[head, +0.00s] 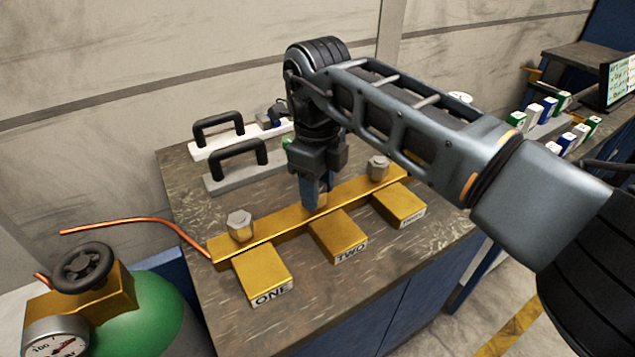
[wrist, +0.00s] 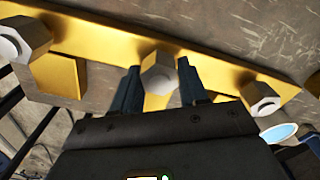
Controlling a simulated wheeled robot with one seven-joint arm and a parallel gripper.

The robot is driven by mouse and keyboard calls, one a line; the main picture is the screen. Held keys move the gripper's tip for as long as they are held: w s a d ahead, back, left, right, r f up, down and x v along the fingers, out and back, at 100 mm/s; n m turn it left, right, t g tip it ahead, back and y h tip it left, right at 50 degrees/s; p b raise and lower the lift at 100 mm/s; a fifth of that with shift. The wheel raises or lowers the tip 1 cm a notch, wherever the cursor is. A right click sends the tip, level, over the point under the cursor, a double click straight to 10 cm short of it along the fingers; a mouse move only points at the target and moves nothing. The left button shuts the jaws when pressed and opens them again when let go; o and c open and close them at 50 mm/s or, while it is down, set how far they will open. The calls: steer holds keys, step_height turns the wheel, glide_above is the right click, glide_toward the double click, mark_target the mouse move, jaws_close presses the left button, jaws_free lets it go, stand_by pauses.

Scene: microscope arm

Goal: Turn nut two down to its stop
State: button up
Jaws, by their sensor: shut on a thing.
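A yellow bar (head: 275,226) lies on the bench with labelled blocks ONE (head: 267,278), TWO (head: 340,236) and a third (head: 400,205) in front of it. Nut one (head: 240,225) and the third nut (head: 378,167) are grey hex nuts standing on the bar. My gripper (head: 317,193) points down at the bar behind block TWO. Its fingers hide nut two in the head view. In the wrist view nut two (wrist: 159,73) sits between the fingers of my gripper (wrist: 160,88), which is shut on it. Its height above the bar cannot be judged.
Two black handles on plates (head: 218,130) (head: 238,165) stand behind the bar. A green tank (head: 150,312) with a black handwheel (head: 84,268) and gauge is at the left. A copper tube (head: 135,221) runs to the bar's left end. The bench front (head: 215,315) is clear.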

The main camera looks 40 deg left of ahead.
steer(key=m+p, duration=0.4)
steer(key=m, duration=0.2)
steer(key=shift+r, duration=0.2)
steer(key=m+p, duration=0.3)
steer(key=m, duration=0.2)
steer(key=shift+f, duration=0.1)
steer(key=shift+m, duration=0.3)
steer(key=o, duration=1)
steer(key=shift+c, duration=0.2)
steer(key=shift+r+b, duration=0.45)
steer(key=shift+r, duration=3.4)
